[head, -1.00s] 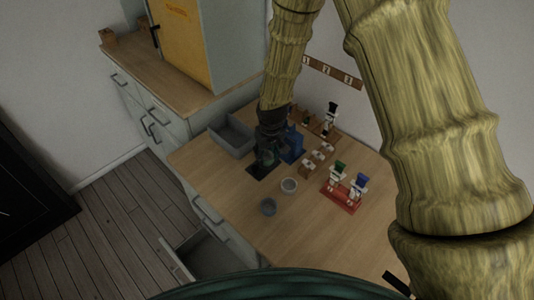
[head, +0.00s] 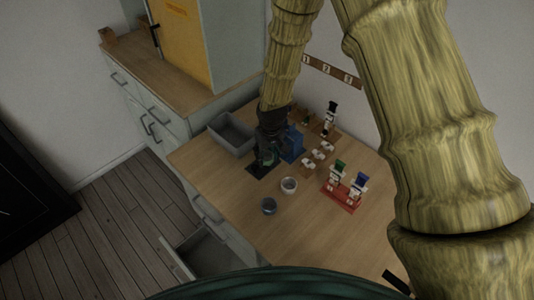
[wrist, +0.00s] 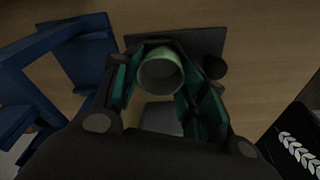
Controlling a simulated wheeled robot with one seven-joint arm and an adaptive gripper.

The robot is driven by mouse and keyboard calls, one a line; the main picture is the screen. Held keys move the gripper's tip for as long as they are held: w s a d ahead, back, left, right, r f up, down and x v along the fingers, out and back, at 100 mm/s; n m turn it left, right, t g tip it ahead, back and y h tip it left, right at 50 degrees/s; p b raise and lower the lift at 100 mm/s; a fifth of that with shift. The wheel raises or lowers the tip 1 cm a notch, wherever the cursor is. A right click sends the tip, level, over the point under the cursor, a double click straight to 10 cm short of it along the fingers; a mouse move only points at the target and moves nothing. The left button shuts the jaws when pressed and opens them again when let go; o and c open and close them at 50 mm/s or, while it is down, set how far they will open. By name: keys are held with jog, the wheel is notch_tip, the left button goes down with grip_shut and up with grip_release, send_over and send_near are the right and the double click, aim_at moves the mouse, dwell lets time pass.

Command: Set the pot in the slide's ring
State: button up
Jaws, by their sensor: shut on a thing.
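A small green pot (wrist: 160,72) is between the fingers of my gripper (wrist: 155,88), which is shut on it. Its round open mouth faces the wrist camera. In the head view, my gripper (head: 266,158) is over a dark flat plate (head: 254,173) on the worktop, beside a blue stand (head: 292,145). The wrist view shows the dark plate (wrist: 200,38) behind the pot and the blue stand (wrist: 88,48) at left. I cannot make out a ring on the plate, nor whether the pot touches it; the fingers and pot cover part of it.
A grey bin (head: 232,136) stands left of my gripper. A white bowl (head: 289,186) and a grey cup (head: 269,206) stand nearer the front. A red rack (head: 341,197) with figures is at right. A drawer (head: 205,255) is open below the worktop.

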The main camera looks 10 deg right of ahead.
jog(key=o, duration=0.8)
jog(key=shift+r, duration=0.1)
jog(key=shift+s+d+r+p, duration=0.1)
jog(key=shift+s+r+p, duration=0.1)
jog(key=shift+r+p, duration=0.85)
jog(key=shift+s+r+p, duration=0.2)
jog(key=shift+r+p, duration=0.45)
jog(key=shift+r, duration=0.7)
jog(key=shift+r, duration=0.1)
notch_tip(320, 180, up, 12)
jog(key=s, duration=0.1)
jog(key=shift+s+d+f, duration=0.2)
jog(key=shift+s, duration=0.15)
jog(key=shift+a, duration=0.1)
